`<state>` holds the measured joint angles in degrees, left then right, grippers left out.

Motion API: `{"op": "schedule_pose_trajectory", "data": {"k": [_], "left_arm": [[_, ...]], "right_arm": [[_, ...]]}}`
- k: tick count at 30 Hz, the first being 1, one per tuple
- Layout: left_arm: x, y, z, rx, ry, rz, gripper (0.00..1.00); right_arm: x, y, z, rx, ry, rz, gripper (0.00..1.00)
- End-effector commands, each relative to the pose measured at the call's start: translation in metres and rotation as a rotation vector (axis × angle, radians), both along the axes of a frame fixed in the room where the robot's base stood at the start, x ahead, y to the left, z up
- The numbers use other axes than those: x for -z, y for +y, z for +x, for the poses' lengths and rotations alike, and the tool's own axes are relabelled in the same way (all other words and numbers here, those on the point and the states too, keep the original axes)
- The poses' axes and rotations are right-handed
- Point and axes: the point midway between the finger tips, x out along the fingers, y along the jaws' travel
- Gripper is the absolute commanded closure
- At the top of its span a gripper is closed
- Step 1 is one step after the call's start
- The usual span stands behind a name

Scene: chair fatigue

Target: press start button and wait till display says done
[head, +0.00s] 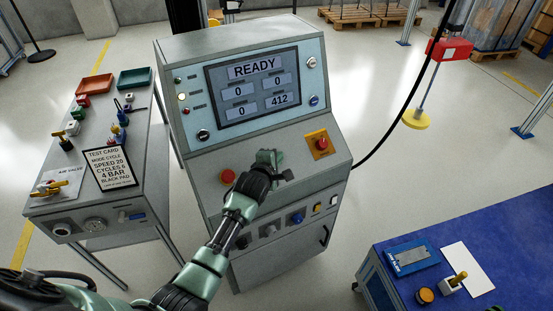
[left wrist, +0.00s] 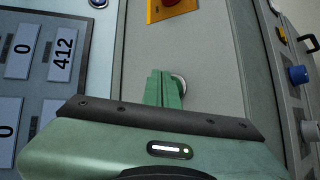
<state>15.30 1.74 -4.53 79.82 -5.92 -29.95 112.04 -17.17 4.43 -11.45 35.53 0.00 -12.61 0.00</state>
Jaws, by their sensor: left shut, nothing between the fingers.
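The grey test console has a display (head: 258,87) that reads READY, with three fields showing 0 and one showing 412. My left gripper (head: 270,157) is shut and empty, low over the sloping control panel (head: 243,166). In the left wrist view its closed fingertips (left wrist: 164,88) cover part of a round pale button (left wrist: 180,85). I cannot tell whether they touch it. A red round button (head: 227,176) is left of the gripper, and a red knob on a yellow plate (head: 321,143) is to its right. My right gripper is out of view.
A side bench (head: 148,150) at left holds a test card (head: 109,167), bins and valves. A blue table (head: 440,258) stands at lower right. A black cable (head: 398,122) hangs right of the console. Open floor lies between console and table.

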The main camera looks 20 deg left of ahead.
Motion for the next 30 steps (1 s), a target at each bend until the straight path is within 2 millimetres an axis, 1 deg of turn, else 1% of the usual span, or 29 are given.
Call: {"op": "schedule_pose_trajectory", "data": {"k": [13, 21, 30], "left_arm": [[0.0001, 0.0001, 0.0000, 0.000, 0.000, 0.000, 1.00], [0.0069, 0.0027, 0.0028, 0.000, 0.000, -0.001, 1.00], [0.0068, 0.0033, 0.0032, 0.000, 0.000, 0.000, 1.00]], "right_arm": [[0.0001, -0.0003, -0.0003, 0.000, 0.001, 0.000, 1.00], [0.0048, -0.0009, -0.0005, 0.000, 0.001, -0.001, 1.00], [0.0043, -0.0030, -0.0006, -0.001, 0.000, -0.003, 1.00]]}}
